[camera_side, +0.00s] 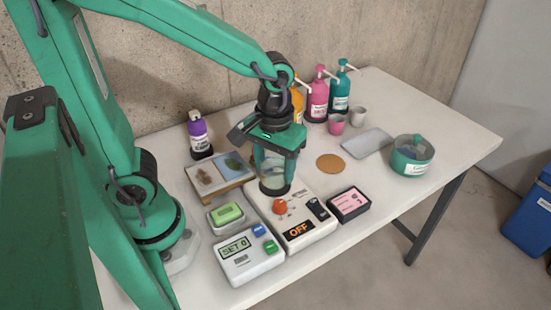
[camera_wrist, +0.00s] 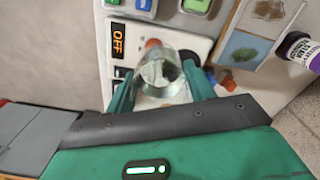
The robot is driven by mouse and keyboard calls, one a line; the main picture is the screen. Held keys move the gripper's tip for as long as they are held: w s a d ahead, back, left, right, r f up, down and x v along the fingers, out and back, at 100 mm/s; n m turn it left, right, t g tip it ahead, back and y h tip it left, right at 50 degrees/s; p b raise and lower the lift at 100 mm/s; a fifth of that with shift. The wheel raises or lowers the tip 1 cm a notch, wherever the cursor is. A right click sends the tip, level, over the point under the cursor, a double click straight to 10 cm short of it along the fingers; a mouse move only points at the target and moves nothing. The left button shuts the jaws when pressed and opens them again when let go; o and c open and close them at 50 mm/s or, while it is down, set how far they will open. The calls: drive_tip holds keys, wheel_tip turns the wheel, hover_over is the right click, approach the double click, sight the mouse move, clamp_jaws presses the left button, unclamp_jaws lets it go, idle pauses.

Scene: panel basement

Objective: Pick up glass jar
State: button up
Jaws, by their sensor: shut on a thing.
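The glass jar (camera_side: 270,170) is clear and stands upright at the back of the white device with an orange knob and an "OFF" display. My gripper (camera_side: 275,145) is around the jar's upper part, shut on it from above. In the wrist view the glass jar (camera_wrist: 162,75) sits between the two green fingers of my gripper (camera_wrist: 165,90), with the orange knob partly behind it. The jar's base is at or just above the device's dark round plate (camera_side: 272,190); I cannot tell whether they touch.
The white device (camera_side: 308,238) has a "SET 0" box (camera_side: 248,258), a green-topped box (camera_side: 225,216) and a pink-labelled box (camera_side: 348,204) around it. A sample tray (camera_side: 240,178) and purple bottle (camera_side: 200,135) stand left. Pump bottles (camera_side: 318,100), cups (camera_side: 336,124) and a green bowl (camera_side: 411,160) stand right.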

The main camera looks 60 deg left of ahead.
drive_tip(key=shift+s+d+r, duration=0.4)
drive_tip(key=shift+d+r, duration=0.05)
drive_tip(key=shift+d, duration=0.2)
drive_tip(key=shift+s+d+r, duration=0.35)
drive_tip(key=shift+d+r, duration=0.1)
drive_tip(key=shift+d, duration=0.15)
drive_tip(key=shift+s+d+r, duration=0.4)
drive_tip(key=shift+d+r, duration=0.05)
drive_tip(key=shift+d, duration=0.2)
drive_tip(key=w+a+f+n, duration=0.2)
drive_tip(key=w+a+n, duration=0.1)
drive_tip(key=a+n, duration=0.5)
drive_tip(key=w+a+f+n, duration=0.2)
drive_tip(key=w+a+n, duration=0.2)
drive_tip(key=a+n, duration=0.5)
drive_tip(key=shift+w+a+n, duration=0.3)
drive_tip(key=shift+a, duration=2)
drive_tip(key=shift+a+f, duration=0.1)
drive_tip(key=shift+f, duration=0.05)
drive_tip(key=a+f, duration=0.2)
drive_tip(key=a, duration=0.1)
drive_tip(key=s+a+f, duration=0.1)
drive_tip(key=a+f, duration=0.1)
drive_tip(key=a, duration=0.2)
drive_tip(key=a+f, duration=0.3)
drive_tip(key=a, duration=0.1)
drive_tip(key=shift+s+a, duration=0.15)
